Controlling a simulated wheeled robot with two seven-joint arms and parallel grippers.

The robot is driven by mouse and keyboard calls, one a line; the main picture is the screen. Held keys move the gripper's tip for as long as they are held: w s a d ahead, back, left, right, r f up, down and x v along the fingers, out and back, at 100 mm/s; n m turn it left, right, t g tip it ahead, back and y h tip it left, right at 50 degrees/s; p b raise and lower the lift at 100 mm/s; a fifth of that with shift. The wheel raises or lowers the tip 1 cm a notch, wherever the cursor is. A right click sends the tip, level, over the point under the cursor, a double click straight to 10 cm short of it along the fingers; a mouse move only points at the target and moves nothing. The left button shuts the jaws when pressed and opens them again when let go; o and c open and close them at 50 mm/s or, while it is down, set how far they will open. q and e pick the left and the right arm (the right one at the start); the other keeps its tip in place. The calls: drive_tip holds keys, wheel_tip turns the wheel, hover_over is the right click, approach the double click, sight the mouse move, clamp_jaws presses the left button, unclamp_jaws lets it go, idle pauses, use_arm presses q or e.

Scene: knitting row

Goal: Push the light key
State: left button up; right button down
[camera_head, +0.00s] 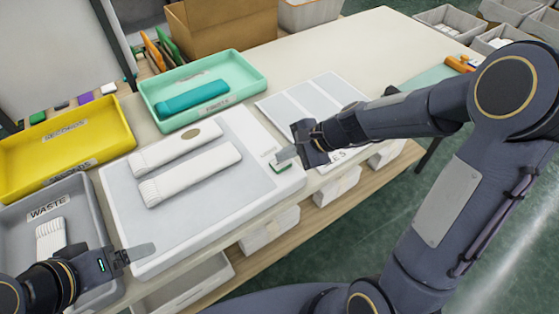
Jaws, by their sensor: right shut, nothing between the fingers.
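The light key (281,168) is a small green-edged key at the right end of the pale inspection panel (265,196). My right gripper (284,156) is shut and empty, its fingertips right over the key; I cannot tell whether they touch it. Two white knitted pieces lie on the panel. The upper piece (160,148) has a brownish oval patch, and the lower piece (190,178) looks plain. My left gripper (140,252) is over the panel's front left corner, by the waste tray; I cannot tell its opening.
The grey waste tray (85,192) holds a white knitted piece. The yellow seconds tray (112,120) is at left. The mint firsts tray (255,78) holds a teal knitted piece (195,97). A chart sheet (325,92) lies right of the panel.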

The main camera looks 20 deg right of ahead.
sight(285, 163)
drive_tip(key=shift+r+p, duration=2.55)
drive_tip(key=shift+r, duration=0.5)
drive_tip(key=shift+f, duration=0.1)
drive_tip(key=s+d+r+n+h, duration=0.1)
drive_tip(key=s+d+r+n, duration=0.2)
drive_tip(key=s+r+n, duration=0.65)
drive_tip(key=s+d+f+n+h, duration=0.1)
drive_tip(key=s, duration=0.5)
drive_tip(key=s+d+f+n+t+h, duration=0.1)
drive_tip(key=s+d+n+h, duration=0.1)
drive_tip(key=s, duration=0.4)
drive_tip(key=shift+d, duration=0.2)
drive_tip(key=shift+n, duration=0.25)
